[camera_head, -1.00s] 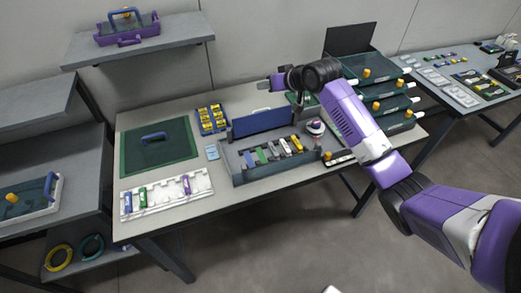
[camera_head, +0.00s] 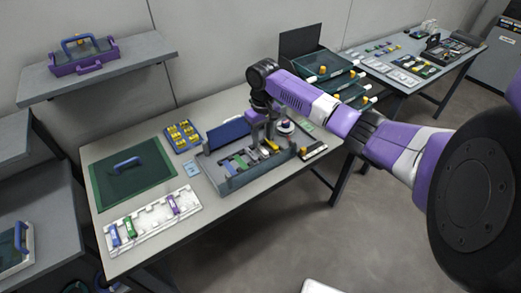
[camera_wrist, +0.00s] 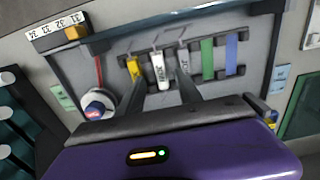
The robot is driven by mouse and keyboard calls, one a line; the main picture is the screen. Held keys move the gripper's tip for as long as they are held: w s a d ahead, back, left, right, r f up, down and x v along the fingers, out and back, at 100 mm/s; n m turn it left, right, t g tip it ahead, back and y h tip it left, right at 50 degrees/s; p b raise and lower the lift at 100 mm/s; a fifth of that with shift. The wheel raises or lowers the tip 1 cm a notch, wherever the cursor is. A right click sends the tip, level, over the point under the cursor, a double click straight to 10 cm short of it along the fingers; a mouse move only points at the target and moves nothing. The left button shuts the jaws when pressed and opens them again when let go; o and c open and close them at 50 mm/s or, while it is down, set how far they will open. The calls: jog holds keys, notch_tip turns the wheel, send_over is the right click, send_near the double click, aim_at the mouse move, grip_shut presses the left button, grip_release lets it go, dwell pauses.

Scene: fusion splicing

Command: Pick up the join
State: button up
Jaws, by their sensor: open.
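In the wrist view a row of small strips sits in a dark holder inside the grey tray: yellow (camera_wrist: 135,68), white with dark lettering (camera_wrist: 159,70), a greyish one (camera_wrist: 184,58), green (camera_wrist: 207,58) and blue (camera_wrist: 231,52). I cannot read which is the join. My gripper (camera_wrist: 162,85) is open. Its fingers straddle the white strip, with the yellow strip beside the left finger and the greyish one partly behind the right finger. I cannot tell whether the fingers touch anything. In the head view my gripper (camera_head: 264,140) points down over the right part of the tray (camera_head: 232,185).
A round white spool (camera_wrist: 98,104) stands left of the strips in the wrist view. The tray's raised blue lid (camera_head: 227,133) is behind it. A white rack (camera_head: 150,220), a green mat (camera_head: 133,175) and a yellow-filled blue box (camera_head: 183,136) lie to the left.

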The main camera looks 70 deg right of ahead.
aim_at(263, 149)
notch_tip(263, 149, down, 5)
jog(key=shift+r+p, duration=0.1)
jog(key=shift+p, duration=0.25)
grip_shut()
